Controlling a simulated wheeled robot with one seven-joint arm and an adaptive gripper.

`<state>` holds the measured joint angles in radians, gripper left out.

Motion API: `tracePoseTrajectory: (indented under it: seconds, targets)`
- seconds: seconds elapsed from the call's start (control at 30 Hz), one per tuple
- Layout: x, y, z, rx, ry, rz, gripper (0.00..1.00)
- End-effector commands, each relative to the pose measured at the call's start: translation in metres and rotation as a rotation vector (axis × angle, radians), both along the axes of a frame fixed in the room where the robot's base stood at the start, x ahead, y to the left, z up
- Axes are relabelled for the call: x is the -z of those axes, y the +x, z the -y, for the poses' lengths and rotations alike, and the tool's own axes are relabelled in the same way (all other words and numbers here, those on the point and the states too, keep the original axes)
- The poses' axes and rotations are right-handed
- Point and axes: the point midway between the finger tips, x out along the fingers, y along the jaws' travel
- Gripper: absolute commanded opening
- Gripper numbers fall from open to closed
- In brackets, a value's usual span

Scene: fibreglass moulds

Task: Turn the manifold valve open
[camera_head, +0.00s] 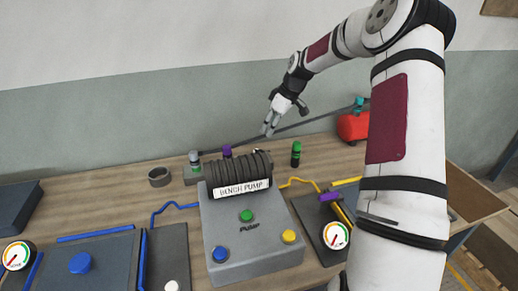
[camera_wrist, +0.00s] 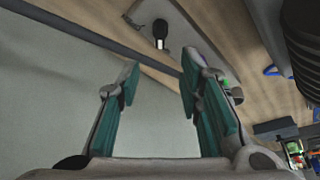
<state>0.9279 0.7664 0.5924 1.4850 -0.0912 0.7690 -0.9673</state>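Behind the bench pump (camera_head: 245,240), a low grey block (camera_head: 192,177) carries a grey-topped upright fitting (camera_head: 194,158) with a green band. A purple knob (camera_head: 227,150) stands just to its right. I cannot tell for sure which of these is the manifold valve; the pump's ribbed black motor (camera_head: 240,173) partly hides this area. My gripper (camera_head: 268,129) is in the air above the back of the bench, right of the purple knob and apart from it. In the wrist view my gripper (camera_wrist: 158,78) is open, its teal-padded fingers apart with nothing between them.
A black cylinder with a green top (camera_head: 296,154) stands right of the motor. A red tank (camera_head: 353,127) with a teal knob (camera_head: 359,103) is farther right. A dark pipe (camera_head: 318,121) runs along the wall. A grey ring (camera_head: 159,177) sits left; bench around it is clear.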

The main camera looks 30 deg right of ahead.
Motion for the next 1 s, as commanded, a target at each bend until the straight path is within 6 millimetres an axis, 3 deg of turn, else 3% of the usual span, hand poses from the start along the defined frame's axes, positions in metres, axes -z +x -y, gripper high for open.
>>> tracePoseTrajectory:
  seconds: [0.5, 0.7, 1.0]
  targets:
    - [0.09, 0.031, -0.019, -0.001, 0.001, -0.004, 0.33]
    - [0.106, 0.038, -0.022, 0.001, 0.001, -0.002, 0.33]
    - [0.11, 0.039, -0.022, 0.001, 0.0, -0.001, 0.33]
